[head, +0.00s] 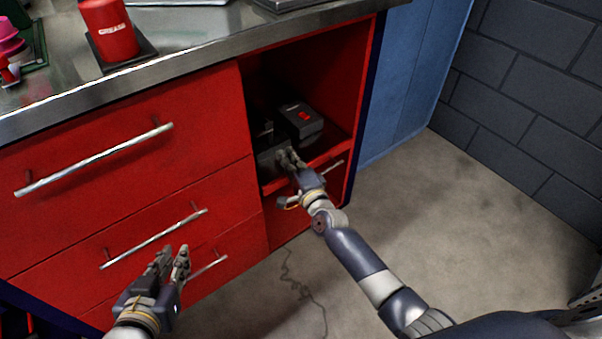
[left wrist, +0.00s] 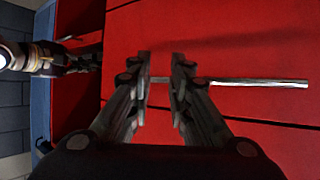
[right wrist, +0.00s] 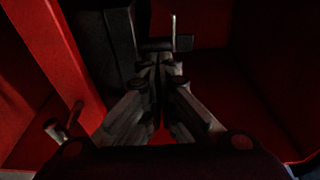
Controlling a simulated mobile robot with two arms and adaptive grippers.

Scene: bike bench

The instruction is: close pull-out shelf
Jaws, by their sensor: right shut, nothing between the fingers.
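The pull-out shelf has a red front lip (head: 327,160) and sits in the open compartment of the red cabinet. A dark box with a red patch (head: 300,122) stands on it. My right gripper (head: 287,157) is shut and empty at the compartment mouth, by the lip and in front of the box. In the right wrist view its fingers (right wrist: 160,68) are together, close to dark objects inside red walls; I cannot tell whether they touch. My left gripper (head: 170,256) is open and empty in front of the lower drawers; its parted fingers show in the left wrist view (left wrist: 160,60).
Red drawers with metal bar handles (head: 95,160) fill the cabinet's left side. A red grease can (head: 108,30) stands on the metal worktop (head: 190,45). A blue panel (head: 405,85) and a grey block wall (head: 530,80) stand to the right.

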